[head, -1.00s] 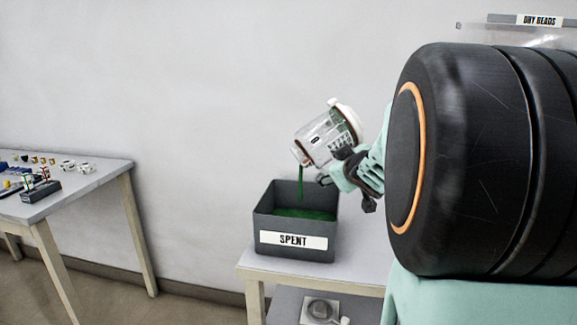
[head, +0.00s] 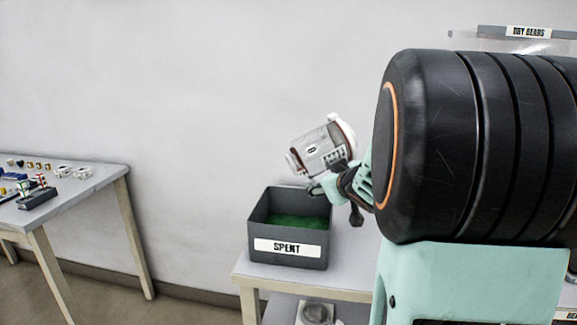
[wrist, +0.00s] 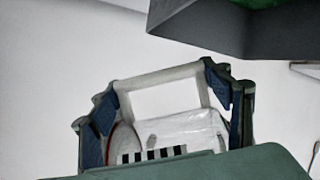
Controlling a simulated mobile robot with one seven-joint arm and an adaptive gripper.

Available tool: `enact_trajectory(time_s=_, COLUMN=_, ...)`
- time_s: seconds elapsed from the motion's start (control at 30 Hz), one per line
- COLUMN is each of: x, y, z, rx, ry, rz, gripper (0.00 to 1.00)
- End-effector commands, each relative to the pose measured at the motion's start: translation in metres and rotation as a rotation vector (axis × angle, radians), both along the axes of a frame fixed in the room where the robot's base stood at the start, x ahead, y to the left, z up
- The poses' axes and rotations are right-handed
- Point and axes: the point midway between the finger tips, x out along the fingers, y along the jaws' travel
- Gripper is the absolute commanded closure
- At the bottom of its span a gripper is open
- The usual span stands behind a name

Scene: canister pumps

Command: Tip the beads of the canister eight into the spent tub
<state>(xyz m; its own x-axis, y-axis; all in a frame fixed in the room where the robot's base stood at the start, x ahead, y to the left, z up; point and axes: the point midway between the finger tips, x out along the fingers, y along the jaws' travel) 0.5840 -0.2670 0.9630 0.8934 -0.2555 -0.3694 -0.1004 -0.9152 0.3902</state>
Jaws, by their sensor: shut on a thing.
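The clear canister (head: 320,147) with a white cap end is held tilted above the spent tub, its mouth end low and to the left. No green beads show inside it and no stream falls from it. My gripper (head: 340,178) is shut on the canister, which also shows between the fingers in the wrist view (wrist: 180,130). The grey spent tub (head: 288,258), labelled SPENT, stands on a table below the canister and has green beads in it. Its wall shows at the top of the wrist view (wrist: 200,22). The canister's number cannot be read.
A clear bin labelled DRY BEADS (head: 528,32) is at the upper right, partly behind my arm. A grey side table (head: 90,185) at the left holds several small parts. A round item (head: 315,312) lies on the shelf under the tub's table. The wall behind is bare.

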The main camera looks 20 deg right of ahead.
Motion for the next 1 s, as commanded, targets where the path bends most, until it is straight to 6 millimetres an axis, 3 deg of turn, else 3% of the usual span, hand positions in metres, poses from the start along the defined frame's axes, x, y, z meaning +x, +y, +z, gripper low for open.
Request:
enact_trajectory(time_s=0.03, x=0.001, y=0.003, z=0.005, rx=0.042, ry=-0.003, rz=-0.001, gripper=0.58)
enact_trajectory(time_s=0.4, x=0.002, y=0.017, z=-0.01, rx=0.232, ry=-0.025, rz=-0.007, gripper=0.58)
enact_trajectory(time_s=0.67, x=0.003, y=0.026, z=-0.006, rx=0.366, ry=-0.038, rz=-0.008, gripper=0.58)
enact_trajectory(time_s=1.0, x=0.006, y=0.051, z=0.004, rx=0.693, ry=-0.075, rz=-0.006, gripper=0.58)
